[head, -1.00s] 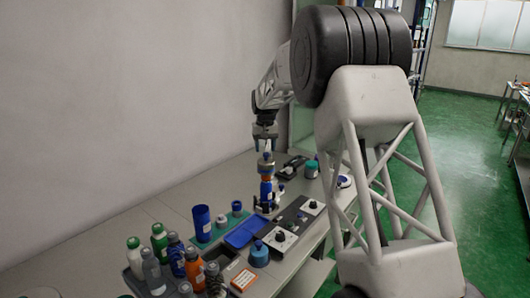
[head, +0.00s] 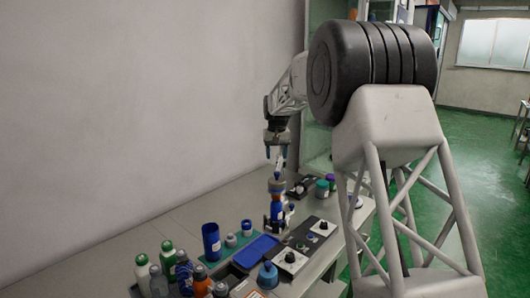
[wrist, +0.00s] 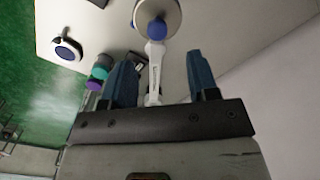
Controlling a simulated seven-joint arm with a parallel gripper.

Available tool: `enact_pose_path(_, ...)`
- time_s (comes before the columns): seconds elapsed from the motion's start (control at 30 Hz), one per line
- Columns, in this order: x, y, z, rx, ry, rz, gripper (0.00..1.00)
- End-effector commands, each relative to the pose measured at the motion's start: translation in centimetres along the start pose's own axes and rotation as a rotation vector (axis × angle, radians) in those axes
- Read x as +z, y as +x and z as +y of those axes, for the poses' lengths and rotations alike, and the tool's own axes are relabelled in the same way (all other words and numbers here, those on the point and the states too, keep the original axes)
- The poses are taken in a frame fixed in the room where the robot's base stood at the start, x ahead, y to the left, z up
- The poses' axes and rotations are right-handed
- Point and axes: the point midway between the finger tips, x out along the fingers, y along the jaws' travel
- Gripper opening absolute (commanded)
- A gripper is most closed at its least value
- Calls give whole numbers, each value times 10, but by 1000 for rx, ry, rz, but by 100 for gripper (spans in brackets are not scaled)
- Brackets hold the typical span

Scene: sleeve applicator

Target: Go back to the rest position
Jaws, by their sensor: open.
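My gripper (head: 278,158) hangs above the blue bottle (head: 276,210) standing upright in a fixture on the bench. In the wrist view my gripper (wrist: 160,60) shows two blue fingers spread apart. A white narrow piece (wrist: 155,70) shows between the fingers in that view, joined to or in line with a round pale disc with a blue centre (wrist: 157,28). I see no finger touching it, and its depth is hard to judge.
A blue cup (head: 211,240), a blue tray (head: 255,250) and a dark panel with knobs (head: 305,246) stand on the bench. Several bottles crowd the near left. A teal-and-purple jar (head: 322,188) stands behind. A wall runs along the left.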

Motion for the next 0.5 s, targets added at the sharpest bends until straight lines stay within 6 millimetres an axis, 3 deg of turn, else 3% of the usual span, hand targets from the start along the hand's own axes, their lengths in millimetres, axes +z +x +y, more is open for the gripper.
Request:
enact_pose_path(0.27, 32, -20, 5, 0, 4, 13, 54)
enact_pose_path(0.5, 88, -45, 13, 1, 9, 35, 54)
